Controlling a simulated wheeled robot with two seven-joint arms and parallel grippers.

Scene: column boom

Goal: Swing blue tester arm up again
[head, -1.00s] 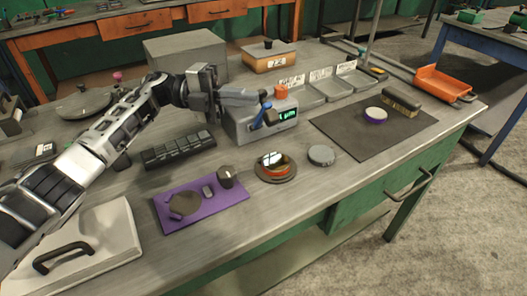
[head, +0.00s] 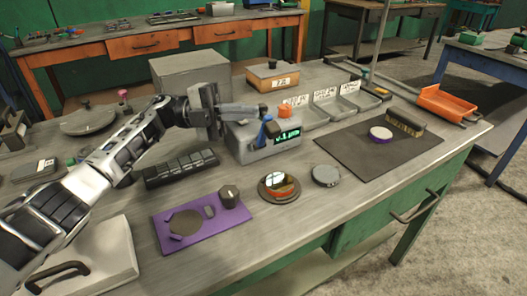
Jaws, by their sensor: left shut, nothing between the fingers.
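The tester (head: 255,152) is a grey box with a lit green display (head: 287,138) and an orange knob on top. Its blue arm (head: 264,131) is at the front, left of the display, slanting with its lower end toward the left. My left gripper (head: 252,111) reaches in from the left above the tester's top. Its fingers are shut and empty, with their tips close to the top of the blue arm. I cannot tell if they touch it. My right gripper is out of view.
A black segmented block (head: 180,168) lies left of the tester. A purple mat (head: 185,240), a round mirror-topped disc (head: 279,187) and a grey disc (head: 326,175) lie in front. Grey trays (head: 318,112) stand behind right. A dark mat (head: 350,158) lies right.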

